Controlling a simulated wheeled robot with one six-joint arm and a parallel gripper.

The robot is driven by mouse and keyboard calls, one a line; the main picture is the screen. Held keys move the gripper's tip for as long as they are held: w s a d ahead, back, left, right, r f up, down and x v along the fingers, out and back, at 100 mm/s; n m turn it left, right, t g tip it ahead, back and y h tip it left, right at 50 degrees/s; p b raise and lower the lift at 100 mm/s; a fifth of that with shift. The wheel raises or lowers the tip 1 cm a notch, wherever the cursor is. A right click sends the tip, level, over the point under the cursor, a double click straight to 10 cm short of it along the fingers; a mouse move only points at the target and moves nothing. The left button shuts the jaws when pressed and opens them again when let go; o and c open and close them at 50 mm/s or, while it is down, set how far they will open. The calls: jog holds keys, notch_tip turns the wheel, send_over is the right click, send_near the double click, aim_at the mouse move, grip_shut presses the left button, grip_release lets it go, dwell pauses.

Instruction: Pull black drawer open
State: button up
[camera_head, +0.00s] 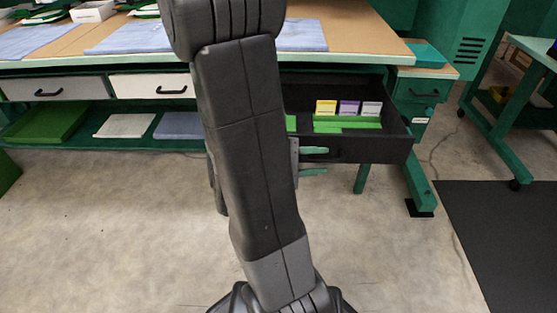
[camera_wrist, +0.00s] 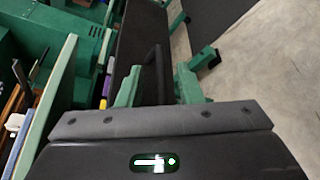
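The black drawer (camera_head: 385,150) is pulled out from under the workbench on the right, with its inside showing. My gripper (camera_head: 314,160) is at its front face, with the green fingers apart. In the wrist view the drawer's black front (camera_wrist: 138,38) runs up the picture. Its dark handle (camera_wrist: 158,68) lies between the two green fingers of my gripper (camera_wrist: 158,86), with a gap towards the right finger. My arm hides the drawer's left part in the head view.
The drawer holds yellow, purple and white boxes (camera_head: 348,107) and green pieces. White drawers (camera_head: 150,86) sit left under the bench top (camera_head: 365,35). A green bench leg (camera_head: 418,185) stands right of the drawer. The concrete floor (camera_head: 110,230) in front is clear.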

jog(key=p+v, duration=0.3)
jog(key=v, duration=0.9)
jog(key=shift+f, duration=0.15)
dwell(0.4)
jog(key=shift+b+x, duration=1.75)
jog(key=shift+x, duration=4.65)
